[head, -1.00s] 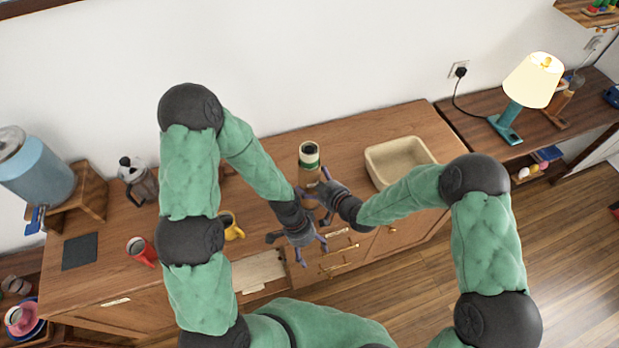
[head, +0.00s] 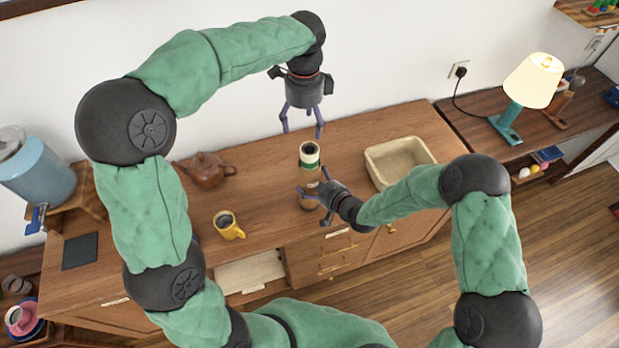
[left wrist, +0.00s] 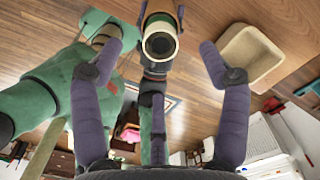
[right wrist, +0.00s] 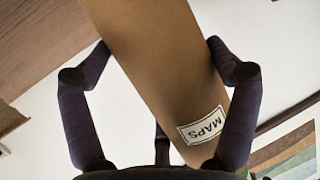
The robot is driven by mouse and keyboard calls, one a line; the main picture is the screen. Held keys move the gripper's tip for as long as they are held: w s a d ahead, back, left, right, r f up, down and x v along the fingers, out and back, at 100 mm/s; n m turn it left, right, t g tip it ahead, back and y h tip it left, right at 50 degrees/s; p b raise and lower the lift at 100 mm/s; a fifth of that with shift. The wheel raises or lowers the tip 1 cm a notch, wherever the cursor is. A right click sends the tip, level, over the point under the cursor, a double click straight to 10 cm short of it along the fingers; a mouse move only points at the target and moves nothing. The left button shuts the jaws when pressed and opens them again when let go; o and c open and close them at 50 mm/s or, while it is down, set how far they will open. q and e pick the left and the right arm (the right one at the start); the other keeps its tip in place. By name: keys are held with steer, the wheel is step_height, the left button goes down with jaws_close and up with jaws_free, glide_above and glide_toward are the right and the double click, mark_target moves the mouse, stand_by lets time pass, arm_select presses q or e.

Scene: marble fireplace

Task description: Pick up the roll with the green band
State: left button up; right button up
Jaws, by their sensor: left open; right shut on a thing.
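The roll (head: 309,160) is a brown cardboard tube with a dark green band and a pale rim near its open top. It is upright over the front of the counter; whether its foot touches the wood I cannot tell. My right gripper (head: 313,192) is shut around its lower part. In the right wrist view the tube (right wrist: 165,60), with a MAPS label, lies between the fingers. My left gripper (head: 302,130) is open and empty above the roll, fingers pointing down. The left wrist view shows the roll's open end (left wrist: 160,27) between and beyond the fingers.
A cream basin (head: 400,160) stands right of the roll on the wooden counter (head: 265,195). A yellow mug (head: 228,226) and a brown teapot (head: 206,170) stand to the left. A lamp (head: 530,85) is on the lower right-hand table. The counter behind the roll is clear.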

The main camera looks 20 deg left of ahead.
mark_target(309, 149)
arm_select(q)
steer(key=shift+d+r, duration=0.45)
steer(key=shift+d+m, duration=0.15)
steer(key=shift+m, duration=0.15)
step_height(309, 149, down, 6)
steer(key=shift+f, duration=0.15)
steer(key=shift+s+f, duration=0.2)
steer(key=shift+f, duration=1.15)
steer(key=shift+s+f, duration=0.2)
steer(key=shift+f, duration=1.15)
jaws_close()
steer(key=shift+r, duration=0.15)
